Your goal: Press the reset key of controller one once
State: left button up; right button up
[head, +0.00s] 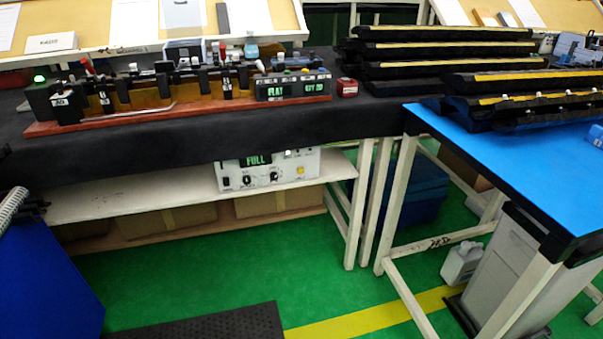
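A white control box (268,172) stands on the shelf under the black-covered bench, with its upper part hidden by the bench edge. Its green display (257,160) reads "FULL". Its front has dark knobs and a yellow key (300,170) at the right. On the bench a dark unit with green displays (292,88) reads "FLAT" and what looks like "QTY 20". I cannot read a label that marks either one as controller one or a key as reset. Neither of my grippers is in view.
A clip fixture on a red base (100,119) lies along the bench (200,143). Black trim strips (450,50) are stacked at the right, by a blue-topped table (500,150). A black mat (215,325) lies on the green floor (200,275), which is open before the shelf.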

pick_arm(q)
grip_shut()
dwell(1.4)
